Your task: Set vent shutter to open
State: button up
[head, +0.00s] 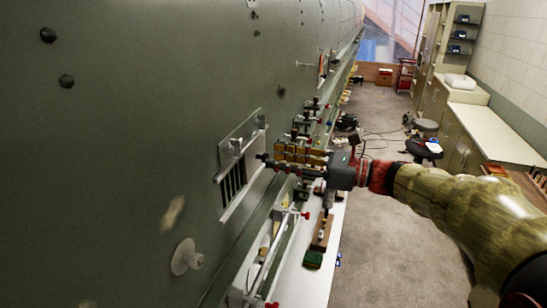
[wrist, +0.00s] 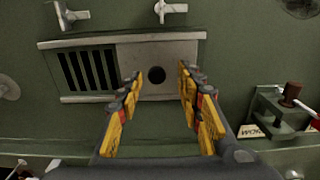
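The vent (head: 232,188) is a framed opening with dark vertical slats in the green fuselage wall. In the wrist view the slats (wrist: 88,69) show at the left of the frame, uncovered. In the head view my gripper (head: 262,158) is just right of the slats, near the wall. Whether the fingertips touch the plate cannot be told.
Two pale wing-shaped fittings (wrist: 72,16) (wrist: 171,10) sit along one edge of the vent frame. A green bracket (wrist: 276,112) is at the right in the wrist view. Open floor (head: 385,240) lies right of the wall.

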jog(key=v, duration=0.9)
jog(key=shift+d, duration=0.4)
jog(key=shift+s, duration=0.15)
